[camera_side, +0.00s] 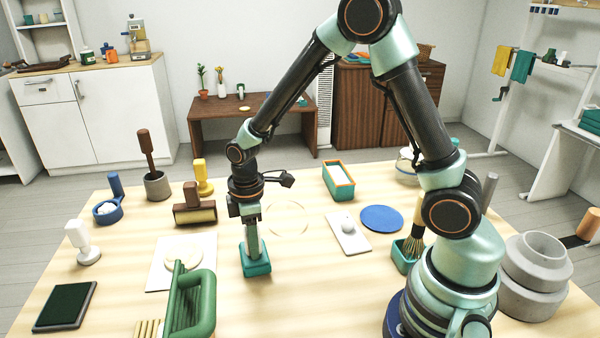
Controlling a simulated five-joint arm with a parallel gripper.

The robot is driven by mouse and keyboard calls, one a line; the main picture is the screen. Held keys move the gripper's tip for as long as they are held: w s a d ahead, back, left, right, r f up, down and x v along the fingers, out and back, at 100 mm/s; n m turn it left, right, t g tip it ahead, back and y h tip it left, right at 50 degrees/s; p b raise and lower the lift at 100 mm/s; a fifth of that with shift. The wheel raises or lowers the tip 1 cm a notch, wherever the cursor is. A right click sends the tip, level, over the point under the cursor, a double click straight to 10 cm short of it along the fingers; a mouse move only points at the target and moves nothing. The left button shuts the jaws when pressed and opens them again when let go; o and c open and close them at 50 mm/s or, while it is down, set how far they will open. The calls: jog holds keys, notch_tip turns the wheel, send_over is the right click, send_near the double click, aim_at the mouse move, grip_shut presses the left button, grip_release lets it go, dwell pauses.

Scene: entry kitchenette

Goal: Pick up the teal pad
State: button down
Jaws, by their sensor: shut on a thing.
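The teal pad (258,269) is a small teal block near the middle of the table. My gripper (254,246) points straight down at it, with its fingers at the block's top. The gripper is shut on the teal pad. The fingers hide part of the pad's upper side. I cannot tell whether its underside touches the table.
A green holder (192,305) and a white board (160,275) stand close on the left. A brown roller (195,215) is behind them. A white slab (347,235), a blue disc (381,218) and a teal cup with a brush (402,262) are to the right.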

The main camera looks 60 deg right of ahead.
notch_tip(320, 180, up, 19)
jog(key=shift+f, duration=0.2)
jog(key=c, duration=1.1)
grip_release()
grip_shut()
